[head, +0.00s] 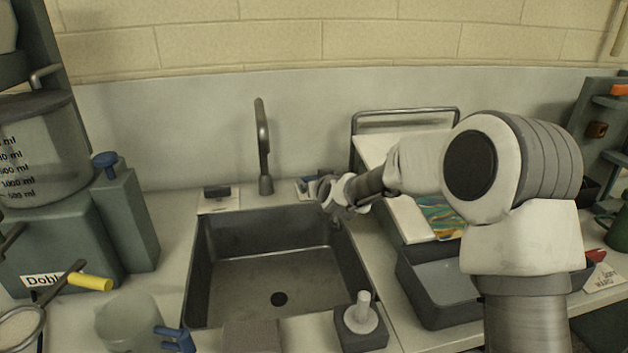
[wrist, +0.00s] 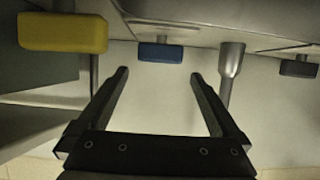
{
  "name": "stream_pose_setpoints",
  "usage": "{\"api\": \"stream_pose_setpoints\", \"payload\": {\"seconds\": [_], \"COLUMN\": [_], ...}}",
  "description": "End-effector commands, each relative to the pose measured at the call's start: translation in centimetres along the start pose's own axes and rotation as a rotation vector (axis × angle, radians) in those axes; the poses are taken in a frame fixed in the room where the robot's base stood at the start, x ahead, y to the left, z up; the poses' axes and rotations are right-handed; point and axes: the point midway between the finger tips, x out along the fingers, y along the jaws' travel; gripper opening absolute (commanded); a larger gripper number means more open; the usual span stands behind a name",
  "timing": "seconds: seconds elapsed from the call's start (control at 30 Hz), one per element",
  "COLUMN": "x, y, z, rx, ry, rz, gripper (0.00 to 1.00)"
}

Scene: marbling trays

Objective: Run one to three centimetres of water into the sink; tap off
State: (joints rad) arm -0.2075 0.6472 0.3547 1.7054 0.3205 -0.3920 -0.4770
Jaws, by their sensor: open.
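My gripper (head: 326,190) is near the blue handle, above the sink's back right corner. In the wrist view my gripper (wrist: 160,74) is open and empty. The blue handle (wrist: 160,52) lies just beyond the gap between the fingertips; contact is unclear. The spout (wrist: 230,70) and dark handle (wrist: 299,67) show to the right.
A yellow block (wrist: 62,32) is at the wrist view's upper left. A white knob on a dark base (head: 362,318) stands at the sink's front right. A grey tray (head: 432,310) is to the right. A jug (head: 130,318) and a tank (head: 60,240) stand left.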

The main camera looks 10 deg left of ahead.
Motion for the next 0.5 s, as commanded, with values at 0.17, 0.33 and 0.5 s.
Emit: {"api": "stream_pose_setpoints", "payload": {"seconds": [0.17, 0.33, 0.5], "x": [2.9, 4.7, 5.7], "y": [-0.1, 0.0, 0.0], "z": [0.1, 0.0, 0.0], "rx": [0.001, 0.001, 0.0], "ry": [0.0, 0.0, 0.0], "rz": [-0.001, 0.0, 0.0], "gripper": [1.0, 1.0, 1.0]}}
